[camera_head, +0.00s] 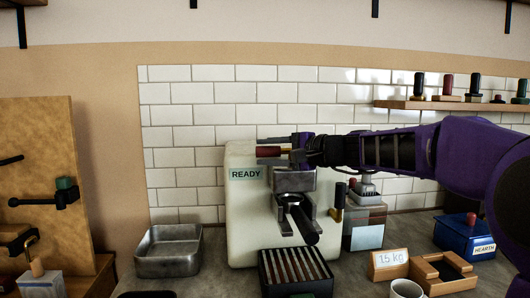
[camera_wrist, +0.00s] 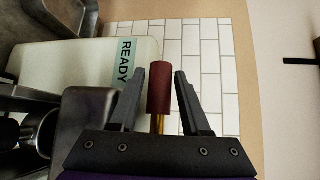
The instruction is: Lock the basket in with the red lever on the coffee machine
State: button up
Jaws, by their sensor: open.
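The coffee machine (camera_head: 240,215) is a cream box with a READY label. Its red lever (camera_head: 268,151) sticks out near the top, above the metal group head. In the wrist view the red grip of the lever (camera_wrist: 159,88) stands upright on a brass stem between the fingers. My gripper (camera_wrist: 159,71) is open around it, with a gap on each side. In the head view my gripper (camera_head: 275,147) reaches in from the right. The basket (camera_head: 293,202) sits under the group head, its black handle pointing forward and down. The lever's base is partly hidden.
A metal pan (camera_head: 168,252) stands left of the machine. A drip grate (camera_head: 297,271) lies in front. A grinder (camera_head: 364,222), a 1.5 kg sign (camera_head: 389,264), a wooden box (camera_head: 441,273) and a blue box (camera_head: 465,237) stand right. White tiles are behind.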

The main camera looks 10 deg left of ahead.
jog(key=shift+w+a, duration=0.15)
jog(key=shift+a, duration=0.2)
grip_shut()
dwell(1.2)
